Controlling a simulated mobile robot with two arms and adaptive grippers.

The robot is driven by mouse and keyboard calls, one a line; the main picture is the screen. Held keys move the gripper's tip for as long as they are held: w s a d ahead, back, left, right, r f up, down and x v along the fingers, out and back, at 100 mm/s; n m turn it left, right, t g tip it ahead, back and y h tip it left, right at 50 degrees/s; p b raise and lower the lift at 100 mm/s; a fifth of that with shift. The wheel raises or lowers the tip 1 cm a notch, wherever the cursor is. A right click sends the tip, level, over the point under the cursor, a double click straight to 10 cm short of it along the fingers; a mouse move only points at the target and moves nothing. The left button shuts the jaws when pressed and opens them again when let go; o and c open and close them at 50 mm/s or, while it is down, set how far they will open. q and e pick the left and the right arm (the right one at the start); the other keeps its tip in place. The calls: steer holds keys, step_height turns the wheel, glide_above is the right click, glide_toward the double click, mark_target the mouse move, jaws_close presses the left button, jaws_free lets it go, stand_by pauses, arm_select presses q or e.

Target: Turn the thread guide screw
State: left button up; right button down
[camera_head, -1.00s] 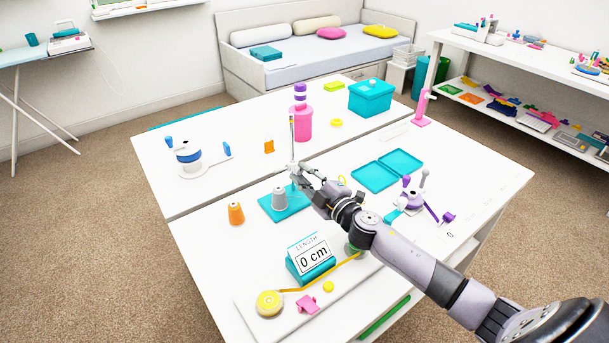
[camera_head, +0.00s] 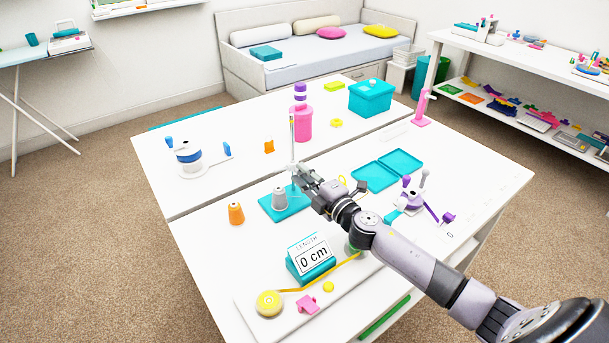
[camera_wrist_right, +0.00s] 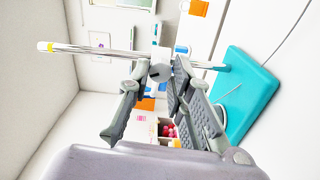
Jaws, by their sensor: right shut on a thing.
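The thread guide stand has a teal base (camera_head: 283,204) on the white table and an upright thin metal post (camera_head: 292,140) with a yellow band near its tip. A grey cone spool (camera_head: 279,197) stands on the base. My right gripper (camera_head: 301,173) is at the post, above the base. In the right wrist view, a round grey slotted screw (camera_wrist_right: 160,72) on a pale block on the post sits at the fingertips of my right gripper (camera_wrist_right: 163,77), which are shut on it. The fingers hide part of the screw. My left gripper is out of view.
An orange cone (camera_head: 236,213) stands left of the teal base. A length display (camera_head: 311,258) reading 0 cm is in front. A teal open case (camera_head: 387,170) and a purple-and-white device (camera_head: 411,196) lie to the right. A pink bottle (camera_head: 301,120) stands behind the post.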

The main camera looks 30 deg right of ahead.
steer(key=n, duration=0.6)
steer(key=shift+n, duration=0.3)
steer(key=n, duration=0.6)
steer(key=shift+p, duration=0.3)
steer(key=n+p, duration=0.1)
steer(key=n, duration=0.5)
steer(key=shift+n, duration=0.4)
steer(key=n+p, duration=0.1)
steer(key=n, duration=0.4)
steer(key=shift+f+n+p, duration=0.1)
steer(key=shift+n+p, duration=0.2)
steer(key=shift+p, duration=0.05)
steer(key=c, duration=1.4)
jaws_free()
steer(key=shift+c, duration=0.2)
